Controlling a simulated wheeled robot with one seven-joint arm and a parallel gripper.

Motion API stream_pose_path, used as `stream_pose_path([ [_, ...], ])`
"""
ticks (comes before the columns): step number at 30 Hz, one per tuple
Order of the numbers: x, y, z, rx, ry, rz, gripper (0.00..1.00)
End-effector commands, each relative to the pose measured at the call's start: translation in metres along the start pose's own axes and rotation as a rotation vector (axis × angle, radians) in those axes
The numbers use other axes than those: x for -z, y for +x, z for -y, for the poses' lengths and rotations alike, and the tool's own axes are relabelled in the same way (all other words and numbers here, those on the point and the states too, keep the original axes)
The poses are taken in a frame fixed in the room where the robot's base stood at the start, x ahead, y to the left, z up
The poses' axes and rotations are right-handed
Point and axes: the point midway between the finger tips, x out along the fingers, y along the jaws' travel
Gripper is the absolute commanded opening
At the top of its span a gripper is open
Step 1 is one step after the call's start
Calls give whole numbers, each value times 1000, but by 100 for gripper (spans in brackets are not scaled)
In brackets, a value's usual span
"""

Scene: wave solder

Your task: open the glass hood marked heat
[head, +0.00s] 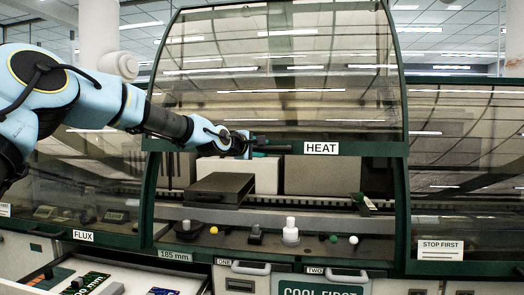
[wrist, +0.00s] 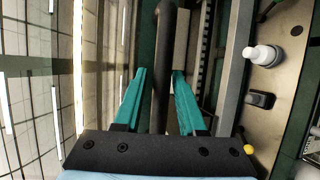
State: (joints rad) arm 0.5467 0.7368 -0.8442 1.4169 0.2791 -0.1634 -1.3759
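The glass hood marked HEAT (head: 280,85) stands raised in the head view, its lower green edge well above the machine's bed. Its white HEAT label (head: 321,148) sits on that edge. A dark handle bar (head: 282,149) runs along the edge, left of the label. My gripper (head: 247,144) is at this bar, coming from the left. In the wrist view, the bar (wrist: 163,60) passes between the two teal fingers of my gripper (wrist: 160,74). The fingers stand apart, with a narrow gap beside the bar; contact is hard to tell.
Under the hood are a dark box (head: 220,188) and a conveyor rail. On the front ledge stand a white bottle-shaped knob (head: 290,232) and small coloured buttons. Closed hoods flank it, with FLUX (head: 83,236) and STOP FIRST (head: 440,249) labels. A tray of boards is at lower left.

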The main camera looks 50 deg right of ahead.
Motion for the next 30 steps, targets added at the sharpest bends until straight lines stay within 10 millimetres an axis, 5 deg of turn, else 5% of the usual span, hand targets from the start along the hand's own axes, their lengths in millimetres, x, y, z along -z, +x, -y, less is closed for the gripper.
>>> stream_pose_path([
  [5, 0, 0, 1, 2, 0, 1, 62],
  [16, 1, -6, 4, 4, -1, 0, 62],
  [30, 2, -82, 5, 4, 1, -2, 62],
])
